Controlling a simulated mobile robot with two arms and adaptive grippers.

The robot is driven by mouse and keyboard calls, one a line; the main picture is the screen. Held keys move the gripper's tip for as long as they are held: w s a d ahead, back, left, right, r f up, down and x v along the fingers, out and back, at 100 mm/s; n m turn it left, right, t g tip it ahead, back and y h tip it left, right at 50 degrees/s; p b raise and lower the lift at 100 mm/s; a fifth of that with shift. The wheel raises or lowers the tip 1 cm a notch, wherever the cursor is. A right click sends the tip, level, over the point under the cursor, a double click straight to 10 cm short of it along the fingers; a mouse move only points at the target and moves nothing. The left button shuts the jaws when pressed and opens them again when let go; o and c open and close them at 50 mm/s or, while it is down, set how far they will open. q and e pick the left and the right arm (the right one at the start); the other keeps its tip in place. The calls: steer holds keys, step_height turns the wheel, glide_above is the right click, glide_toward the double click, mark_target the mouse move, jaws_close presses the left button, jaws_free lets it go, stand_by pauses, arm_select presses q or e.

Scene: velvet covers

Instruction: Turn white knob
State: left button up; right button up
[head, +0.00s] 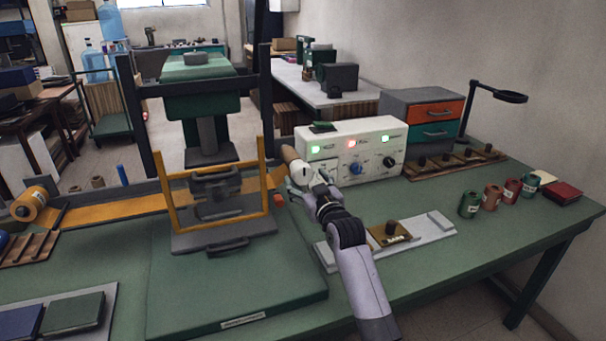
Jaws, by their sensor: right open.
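A white control box (367,143) stands on the green table right of centre. Its front has green and red lit indicators, a blue knob (356,168) and a black knob (389,162). I cannot make out a white knob clearly; the lower left of the panel is partly hidden by my right gripper. My right gripper (297,184) is open in front of the box's left end, apart from the blue and black knobs. I cannot tell whether it touches the box. My left gripper is not in view.
A press with a yellow frame (168,200) stands just left of my right gripper. A light plate (432,231) with a brass block lies right of my forearm. Several small jars, including a green one (469,205), stand further right. A drawer unit (436,132) is behind.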

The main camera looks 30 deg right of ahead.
mark_target(304, 177)
steer(key=shift+x, duration=1.6)
steer(key=shift+c, duration=0.5)
steer(key=c, duration=1.1)
